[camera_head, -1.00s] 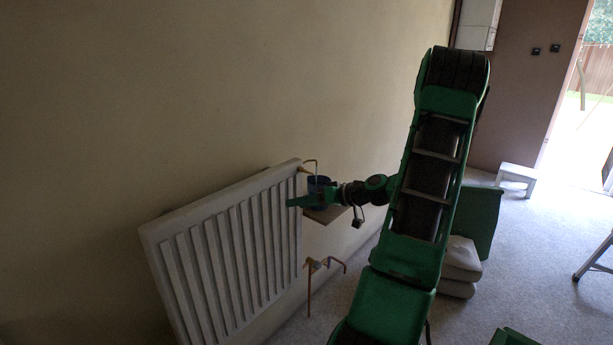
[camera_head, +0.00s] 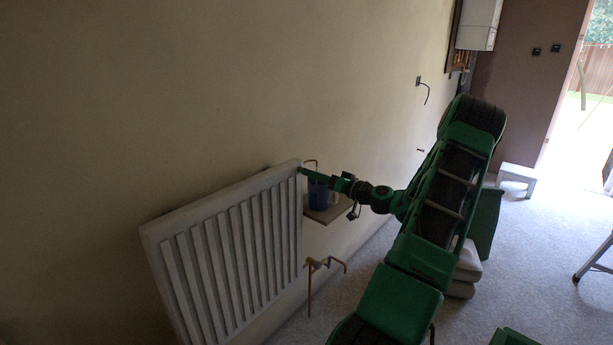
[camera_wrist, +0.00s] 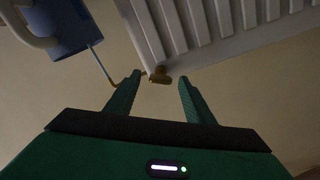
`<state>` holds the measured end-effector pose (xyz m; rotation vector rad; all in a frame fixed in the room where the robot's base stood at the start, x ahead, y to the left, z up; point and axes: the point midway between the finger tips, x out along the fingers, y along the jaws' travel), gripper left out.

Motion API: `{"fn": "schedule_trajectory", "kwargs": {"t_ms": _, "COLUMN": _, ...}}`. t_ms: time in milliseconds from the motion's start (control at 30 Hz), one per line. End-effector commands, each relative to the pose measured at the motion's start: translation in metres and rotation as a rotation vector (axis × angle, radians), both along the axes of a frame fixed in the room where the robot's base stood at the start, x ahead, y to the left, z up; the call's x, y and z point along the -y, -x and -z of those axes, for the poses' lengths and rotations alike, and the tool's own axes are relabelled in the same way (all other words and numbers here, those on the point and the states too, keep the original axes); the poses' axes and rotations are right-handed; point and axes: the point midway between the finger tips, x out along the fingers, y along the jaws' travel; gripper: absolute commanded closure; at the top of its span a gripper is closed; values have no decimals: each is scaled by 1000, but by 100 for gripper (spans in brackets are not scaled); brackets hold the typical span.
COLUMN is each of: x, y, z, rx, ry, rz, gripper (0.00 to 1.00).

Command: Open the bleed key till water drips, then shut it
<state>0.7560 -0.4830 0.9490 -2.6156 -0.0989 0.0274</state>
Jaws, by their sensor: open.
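The brass bleed key (camera_wrist: 160,75) sticks out at the corner of the white radiator (camera_wrist: 142,37) in the wrist view. My gripper (camera_wrist: 160,79) is open, its two green fingertips apart on either side of the key in the picture. I cannot tell whether the key is fully between them in depth. In the head view my gripper (camera_head: 301,171) is at the top right corner of the radiator (camera_head: 152,232), and the key cannot be made out there. A blue mug (camera_head: 318,196) stands just below my gripper. No water drop can be made out.
The mug sits on a small shelf (camera_head: 325,215) against the wall. A thin bent tube (camera_head: 316,163) rises beside the radiator corner; it also shows in the wrist view (camera_wrist: 101,66). Copper pipework (camera_head: 311,268) stands below the shelf. Floor to the right is partly clear.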

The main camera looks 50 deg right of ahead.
Motion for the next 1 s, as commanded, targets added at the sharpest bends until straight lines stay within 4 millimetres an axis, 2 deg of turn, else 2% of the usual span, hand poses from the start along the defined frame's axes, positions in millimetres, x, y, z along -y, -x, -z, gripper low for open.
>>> {"fn": "schedule_trajectory", "kwargs": {"t_ms": 33, "x": -2, "y": -8, "z": -1, "rx": 1, "ry": 1, "rz": -4, "gripper": 52}}
{"fn": "schedule_trajectory", "kwargs": {"t_ms": 200, "x": -2, "y": -24, "z": 0, "rx": 1, "ry": 0, "rz": -2, "gripper": 52}}
{"fn": "schedule_trajectory", "kwargs": {"t_ms": 567, "x": -4, "y": -30, "z": 0, "rx": -1, "ry": 0, "rz": -3, "gripper": 52}}
{"fn": "schedule_trajectory", "kwargs": {"t_ms": 600, "x": -4, "y": -30, "z": 0, "rx": -1, "ry": 0, "rz": -3, "gripper": 54}}
{"fn": "schedule_trajectory", "kwargs": {"t_ms": 767, "x": -4, "y": -30, "z": 0, "rx": -1, "ry": 0, "rz": -3, "gripper": 92}}
{"fn": "schedule_trajectory", "kwargs": {"t_ms": 1000, "x": -4, "y": -30, "z": 0, "rx": -1, "ry": -9, "rz": -3, "gripper": 93}}
